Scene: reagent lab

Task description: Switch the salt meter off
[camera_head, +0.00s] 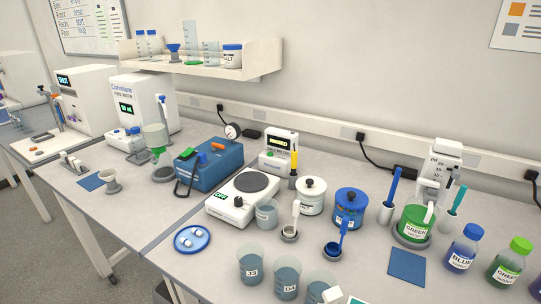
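The salt meter (279,149) is a pale box at the back of the bench, against the wall. A lower pale front panel (272,160) carries small dark details too small to make out. A yellow and dark probe (294,163) stands upright at its right side. My gripper is not in view, so its place relative to the meter does not show.
A hotplate (240,198) marked OFF stands in front of the meter, with a blue box (208,165) to its left. Salt jar (311,196), blue jar (350,208) and beakers (289,276) stand right and in front. A shelf (210,66) hangs above left.

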